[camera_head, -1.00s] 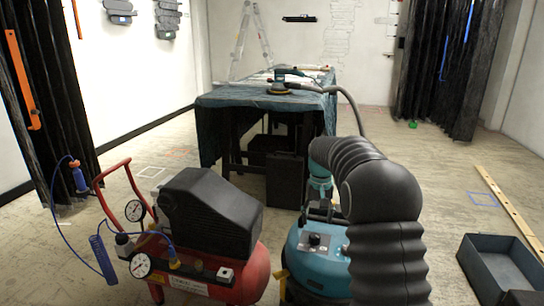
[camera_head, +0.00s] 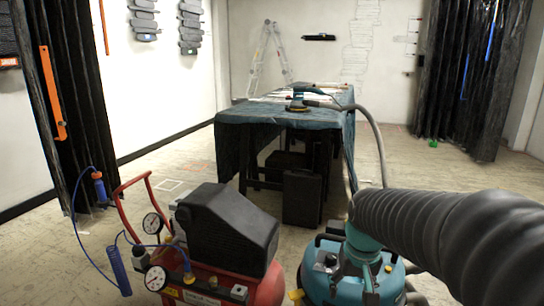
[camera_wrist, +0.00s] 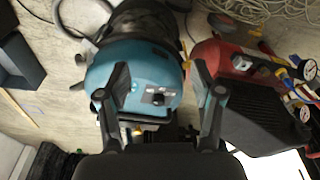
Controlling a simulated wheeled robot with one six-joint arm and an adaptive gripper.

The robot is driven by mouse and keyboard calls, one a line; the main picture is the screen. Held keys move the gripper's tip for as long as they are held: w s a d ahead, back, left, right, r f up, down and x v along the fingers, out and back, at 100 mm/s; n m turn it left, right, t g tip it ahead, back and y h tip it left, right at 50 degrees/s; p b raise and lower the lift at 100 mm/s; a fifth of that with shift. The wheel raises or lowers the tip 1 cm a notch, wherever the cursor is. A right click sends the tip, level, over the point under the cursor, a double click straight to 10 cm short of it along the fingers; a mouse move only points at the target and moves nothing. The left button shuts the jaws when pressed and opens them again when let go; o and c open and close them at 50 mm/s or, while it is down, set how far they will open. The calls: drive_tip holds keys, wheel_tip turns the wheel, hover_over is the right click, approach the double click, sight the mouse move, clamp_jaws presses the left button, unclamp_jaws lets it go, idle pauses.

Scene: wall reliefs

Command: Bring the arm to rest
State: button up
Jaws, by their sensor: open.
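My gripper (camera_wrist: 162,92) is open and empty in the wrist view, its two dark fingers spread well apart. The teal vacuum (camera_wrist: 142,75) shows beyond and between the fingers; whether they touch it I cannot tell. In the head view, a thick black ribbed length, apparently my arm, reaches in from the right edge. It overlaps the upper right of the teal vacuum (camera_head: 335,272). My fingers cannot be made out in the head view.
A red air compressor (camera_head: 265,290) stands close left of the vacuum. Behind is a cloth-covered bench (camera_head: 240,117) with a sander (camera_head: 297,104) and grey hose (camera_head: 378,140). Black curtains (camera_head: 455,95) hang at the sides.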

drive_tip(key=s+r+t, duration=0.1)
drive_tip(key=s+r, duration=0.1)
drive_tip(key=s, duration=0.5)
drive_tip(key=s+a+r+t, duration=0.1)
drive_tip(key=s+r+t, duration=0.1)
drive_tip(key=s, duration=0.6)
drive_tip(key=shift+s+t, duration=0.2)
drive_tip(key=shift+t, duration=0.1)
drive_tip(key=shift+a, duration=0.1)
drive_tip(key=shift+c, duration=0.2)
